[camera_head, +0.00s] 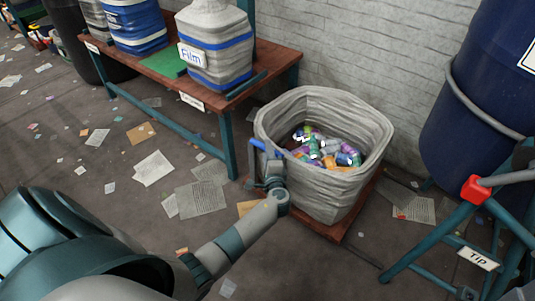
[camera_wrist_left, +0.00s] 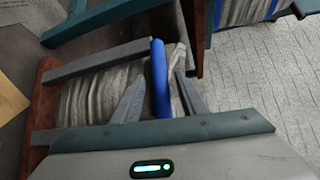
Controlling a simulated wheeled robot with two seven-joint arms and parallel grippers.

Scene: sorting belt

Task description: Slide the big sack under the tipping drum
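The big sack (camera_head: 335,195) is grey, open-topped and holds a heap of small colourful items. It stands upright on a low reddish-brown board (camera_head: 318,229) on the floor. A blue handle (camera_head: 266,149) is on its left rim; it also shows in the left wrist view (camera_wrist_left: 160,80). My left gripper (camera_head: 264,168) is at the sack's left side. Its fingers (camera_wrist_left: 162,88) stand apart with the blue handle between them; I see no clear grip. The tipping drum (camera_head: 470,95) is dark blue, held up on a teal frame right of the sack. My right gripper is not in view.
A wooden bench (camera_head: 270,70) with teal legs carries sacks behind and left. The drum's frame (camera_head: 430,240) has a "Tip" sign (camera_head: 478,258) and a red-knobbed lever (camera_head: 476,189). A brick wall stands behind. Loose papers lie on the floor; some floor is free between sack and frame.

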